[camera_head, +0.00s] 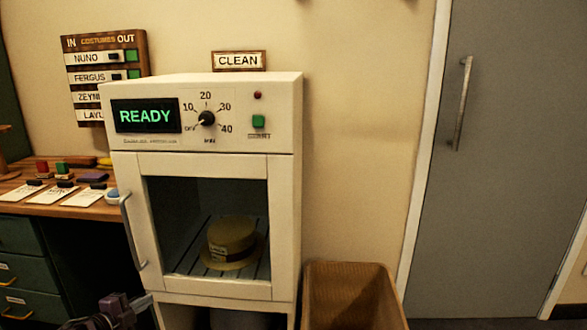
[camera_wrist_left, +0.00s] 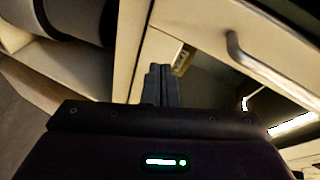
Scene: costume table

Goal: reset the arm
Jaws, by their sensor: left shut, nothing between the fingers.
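My left gripper (camera_head: 142,302) shows at the bottom left of the head view, low in front of the white cabinet (camera_head: 291,200), below its door handle (camera_head: 130,230). In the left wrist view its fingers (camera_wrist_left: 160,84) are together with nothing between them. The cabinet door and its handle (camera_wrist_left: 262,64) are close beyond the fingers there; I cannot tell whether they touch. Most of the left arm is out of the head view. My right gripper is in neither view.
The shut glass door shows a straw hat (camera_head: 233,240) on a rack. The cabinet's display (camera_head: 146,116) reads READY. A wooden desk (camera_head: 45,207) with cards stands left. A brown bin (camera_head: 350,268) stands right of the cabinet, before a grey door (camera_head: 500,200).

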